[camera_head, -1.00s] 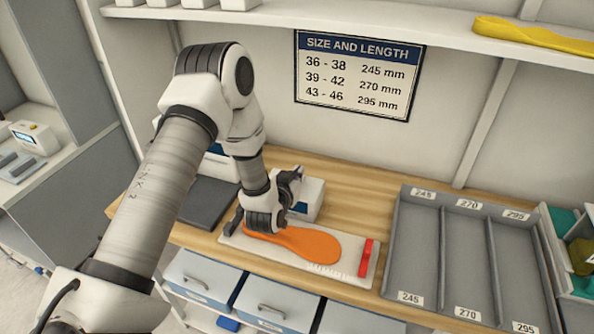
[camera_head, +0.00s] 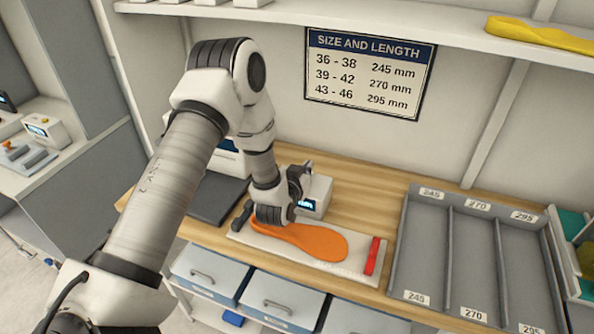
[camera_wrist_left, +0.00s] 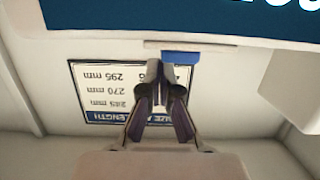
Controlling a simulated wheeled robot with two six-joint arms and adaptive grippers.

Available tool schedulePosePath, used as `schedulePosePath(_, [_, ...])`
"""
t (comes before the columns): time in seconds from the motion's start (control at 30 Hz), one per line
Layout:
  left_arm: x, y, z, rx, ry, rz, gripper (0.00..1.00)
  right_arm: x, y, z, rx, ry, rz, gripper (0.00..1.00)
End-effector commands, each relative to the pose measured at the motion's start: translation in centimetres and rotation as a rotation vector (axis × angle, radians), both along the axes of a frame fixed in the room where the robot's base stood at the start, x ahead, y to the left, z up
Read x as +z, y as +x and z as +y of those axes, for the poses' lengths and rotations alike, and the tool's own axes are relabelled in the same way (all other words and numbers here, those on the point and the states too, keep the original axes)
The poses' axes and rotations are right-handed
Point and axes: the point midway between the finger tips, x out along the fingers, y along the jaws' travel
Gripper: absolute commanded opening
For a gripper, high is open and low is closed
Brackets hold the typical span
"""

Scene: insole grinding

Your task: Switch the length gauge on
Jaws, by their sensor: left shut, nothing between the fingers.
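The length gauge is a white board (camera_head: 352,262) on the wooden bench, with a red stop (camera_head: 373,256) at its right end and a white box (camera_head: 320,191) behind. The box's small dark display (camera_head: 307,205) shows light marks. An orange insole (camera_head: 318,240) lies on the board. My left gripper (camera_head: 306,167) is shut and empty, beside the box; my arm hides part of both. In the left wrist view, the shut fingers (camera_wrist_left: 167,76) are close to a blue button (camera_wrist_left: 193,57) at the box's edge; contact cannot be told. A dark blue panel (camera_wrist_left: 230,14) with pale characters fills the top.
A grey tray (camera_head: 445,215) with three labelled compartments stands to the right of the gauge. A dark flat plate (camera_head: 210,200) lies to the left. A size chart (camera_head: 368,72) hangs on the wall, under a shelf (camera_head: 400,20) with a yellow insole.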

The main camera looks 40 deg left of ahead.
Motion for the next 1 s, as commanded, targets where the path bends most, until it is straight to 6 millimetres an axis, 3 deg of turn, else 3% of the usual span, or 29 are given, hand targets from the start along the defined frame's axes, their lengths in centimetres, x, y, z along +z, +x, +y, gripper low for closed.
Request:
schedulePosePath(0.03, [2.0,0.6,0.0,-0.001,0.001,-0.006,0.00,1.4,0.0,0.0,0.000,0.000,0.000,0.40])
schedulePosePath(0.07, [2.8,0.9,0.0,-0.001,0.001,-0.005,0.00,1.8,0.0,0.0,0.000,0.000,0.000,0.40])
schedulePosePath(0.2, [2.9,-2.1,-0.8,-0.001,-0.003,-0.001,0.00,-0.5,0.0,0.0,0.000,0.000,0.000,0.40])
schedulePosePath(0.5, [5.4,-7.4,-2.0,-0.002,-0.001,-0.003,0.00,-2.1,0.0,0.0,0.000,0.000,0.000,0.40])
schedulePosePath(1.0, [5.9,-8.1,-2.2,-0.002,0.001,-0.002,0.00,-2.1,0.0,0.0,0.000,0.000,0.000,0.40])
